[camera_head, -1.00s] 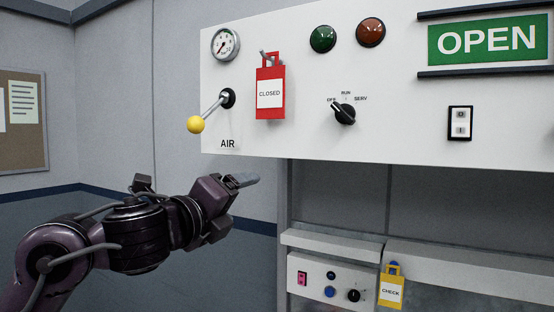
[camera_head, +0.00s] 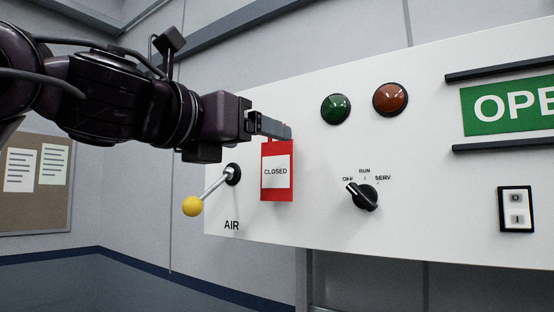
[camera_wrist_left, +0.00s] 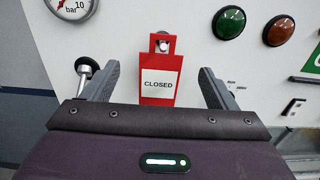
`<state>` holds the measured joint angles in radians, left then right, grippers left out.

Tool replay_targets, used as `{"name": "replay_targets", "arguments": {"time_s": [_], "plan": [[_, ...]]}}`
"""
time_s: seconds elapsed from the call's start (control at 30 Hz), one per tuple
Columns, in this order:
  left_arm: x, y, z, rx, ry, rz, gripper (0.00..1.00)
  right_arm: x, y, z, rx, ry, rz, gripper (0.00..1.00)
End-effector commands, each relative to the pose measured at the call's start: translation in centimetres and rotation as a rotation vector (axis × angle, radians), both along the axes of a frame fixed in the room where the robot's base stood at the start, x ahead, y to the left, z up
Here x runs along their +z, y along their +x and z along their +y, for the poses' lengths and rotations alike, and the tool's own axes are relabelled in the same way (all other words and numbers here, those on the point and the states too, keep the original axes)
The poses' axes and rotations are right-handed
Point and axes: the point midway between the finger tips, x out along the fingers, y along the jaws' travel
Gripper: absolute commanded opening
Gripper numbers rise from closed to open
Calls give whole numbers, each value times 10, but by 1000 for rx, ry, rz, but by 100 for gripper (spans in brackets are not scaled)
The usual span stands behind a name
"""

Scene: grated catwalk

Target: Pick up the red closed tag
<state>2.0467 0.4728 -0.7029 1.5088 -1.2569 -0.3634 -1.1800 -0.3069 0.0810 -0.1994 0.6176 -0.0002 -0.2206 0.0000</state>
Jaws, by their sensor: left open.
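The red closed tag (camera_head: 277,184) hangs on the white panel, its white label reading CLOSED. In the left wrist view the tag (camera_wrist_left: 160,83) hangs by its top loop from a metal hook (camera_wrist_left: 163,44). My left gripper (camera_head: 288,132) is raised in front of the panel and covers the tag's top and hook in the head view. In the left wrist view my left gripper (camera_wrist_left: 160,76) is open, one finger on each side of the tag, with gaps between fingers and tag. My right gripper is not in view.
A lever with a yellow knob (camera_head: 192,206) sticks out left of the tag. A rotary switch (camera_head: 362,196), green lamp (camera_head: 336,108), orange lamp (camera_head: 390,98), rocker switch (camera_head: 515,209) and OPEN sign (camera_head: 510,106) are to the right. A pressure gauge (camera_wrist_left: 72,8) is at upper left in the wrist view.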

Motion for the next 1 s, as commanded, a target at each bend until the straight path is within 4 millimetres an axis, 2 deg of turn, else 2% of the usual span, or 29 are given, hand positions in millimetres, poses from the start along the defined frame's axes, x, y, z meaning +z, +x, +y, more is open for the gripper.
{"name": "replay_targets", "arguments": {"time_s": [0.03,0.2,0.33,0.57,0.67,0.93,1.0], "plan": [[3,6,-5,-1,2,4,80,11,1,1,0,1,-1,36],[2,25,-19,-2,0,4,80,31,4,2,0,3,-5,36],[0,34,-26,-1,0,1,80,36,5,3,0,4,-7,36],[-2,36,-27,0,-1,0,80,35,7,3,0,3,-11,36],[-2,36,-27,-1,-1,0,70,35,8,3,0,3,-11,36],[-2,36,-27,-1,-1,0,34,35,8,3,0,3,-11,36],[-2,36,-27,-1,-1,0,32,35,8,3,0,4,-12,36]]}}
